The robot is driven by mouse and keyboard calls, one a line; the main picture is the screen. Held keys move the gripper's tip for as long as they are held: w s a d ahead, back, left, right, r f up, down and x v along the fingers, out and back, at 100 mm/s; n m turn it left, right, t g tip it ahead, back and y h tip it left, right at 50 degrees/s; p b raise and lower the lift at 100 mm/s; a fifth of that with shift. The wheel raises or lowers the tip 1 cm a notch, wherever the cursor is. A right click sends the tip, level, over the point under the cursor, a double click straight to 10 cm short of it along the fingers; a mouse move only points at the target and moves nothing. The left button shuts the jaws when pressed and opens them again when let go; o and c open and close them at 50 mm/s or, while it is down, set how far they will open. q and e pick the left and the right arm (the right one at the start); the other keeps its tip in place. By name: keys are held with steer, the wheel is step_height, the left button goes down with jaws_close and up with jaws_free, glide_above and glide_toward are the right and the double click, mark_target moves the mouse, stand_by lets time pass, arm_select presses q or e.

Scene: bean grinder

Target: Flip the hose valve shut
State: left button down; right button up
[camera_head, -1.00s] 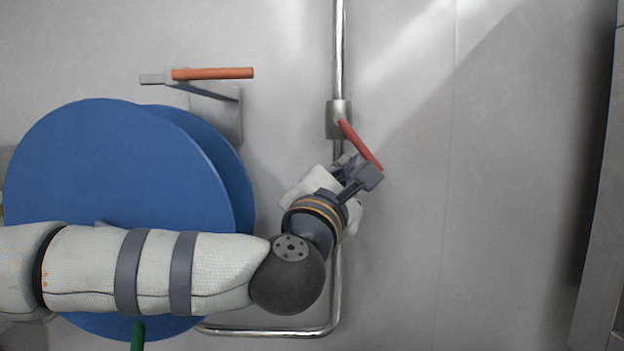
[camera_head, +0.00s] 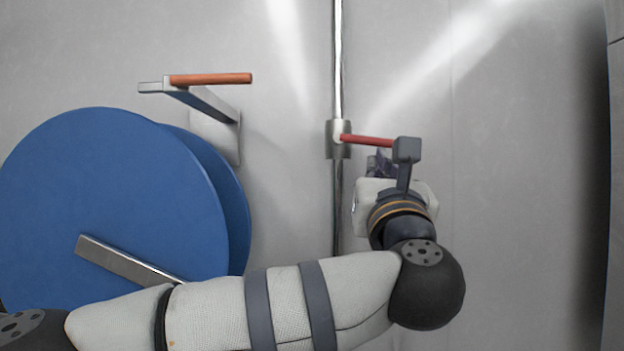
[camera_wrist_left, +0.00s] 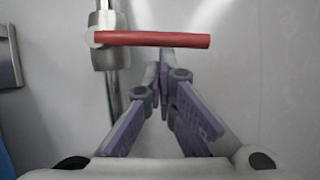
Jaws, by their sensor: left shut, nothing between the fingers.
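The hose valve (camera_head: 338,139) is a grey metal body on a vertical pipe. Its red handle (camera_head: 368,141) points right, nearly level, square to the pipe. My left gripper (camera_head: 394,157) is at the handle's right end, on its lower side; a grey finger covers that end in the head view. In the wrist view the red handle (camera_wrist_left: 155,39) lies across the picture just beyond the fingertips of my left gripper (camera_wrist_left: 163,82), which come together with nothing between them. Whether they touch the handle cannot be told. My right gripper is not in view.
A blue hose reel (camera_head: 105,200) with a metal bar stands left of the pipe (camera_head: 338,60). Above it, a bracket with an orange handle (camera_head: 210,79) juts from the wall. Right of the valve the wall is bare up to a grey panel (camera_head: 615,200).

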arm_select(q)
steer(key=shift+d+r, duration=0.2)
steer(key=shift+r, duration=0.05)
stand_by(0.6)
